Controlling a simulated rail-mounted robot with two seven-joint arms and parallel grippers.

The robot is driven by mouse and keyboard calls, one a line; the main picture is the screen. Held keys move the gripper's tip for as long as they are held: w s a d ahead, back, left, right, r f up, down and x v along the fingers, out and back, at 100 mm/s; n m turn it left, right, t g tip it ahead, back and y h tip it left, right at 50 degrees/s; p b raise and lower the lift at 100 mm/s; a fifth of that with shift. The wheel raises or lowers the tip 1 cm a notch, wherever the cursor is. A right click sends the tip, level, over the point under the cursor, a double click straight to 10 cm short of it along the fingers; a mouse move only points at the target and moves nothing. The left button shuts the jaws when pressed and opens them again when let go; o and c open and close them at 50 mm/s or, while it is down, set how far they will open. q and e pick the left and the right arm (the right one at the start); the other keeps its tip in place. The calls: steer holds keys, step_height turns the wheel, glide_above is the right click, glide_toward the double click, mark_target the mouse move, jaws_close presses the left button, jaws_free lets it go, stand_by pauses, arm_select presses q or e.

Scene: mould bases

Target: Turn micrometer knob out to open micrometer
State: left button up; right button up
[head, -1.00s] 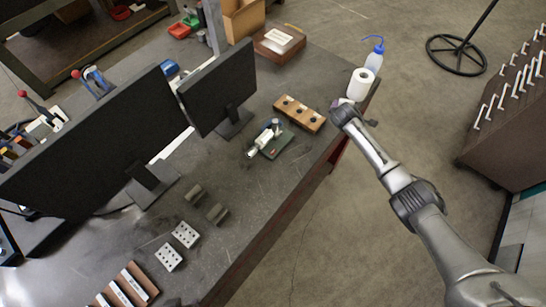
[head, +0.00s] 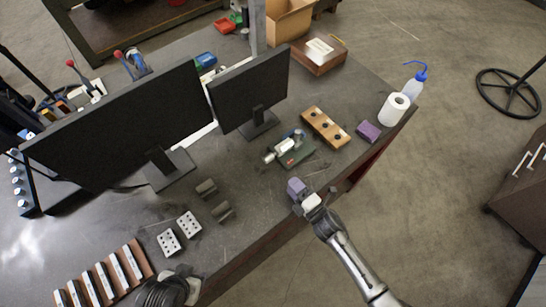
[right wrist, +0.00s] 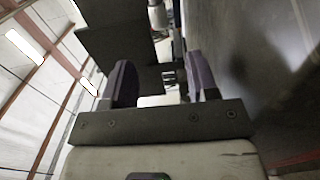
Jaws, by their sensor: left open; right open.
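The micrometer (head: 283,147) lies on a small green stand (head: 298,157) on the bench in the head view. Its silver barrel and knob (head: 270,157) point to the lower left, and its bluish frame is at the upper right. The gap between its measuring faces is too small to make out. My right gripper (head: 298,189) is at the bench's front edge, just below the stand in the picture and apart from it. In the right wrist view its two purple-padded fingers (right wrist: 160,82) are apart with nothing clearly between them. Only a dark ridged part of my left arm shows at the bottom left.
Two monitors (head: 248,95) stand behind.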

mark_target(267, 159)
steer(key=shift+a, duration=0.35)
steer(key=shift+w+a+r, duration=0.1)
steer(key=shift+w+a, duration=0.1)
steer(key=shift+a, duration=0.05)
steer(key=x, duration=1.2)
steer(key=shift+w+a, duration=0.2)
steer(key=shift+a, duration=0.05)
steer(key=shift+c, duration=0.5)
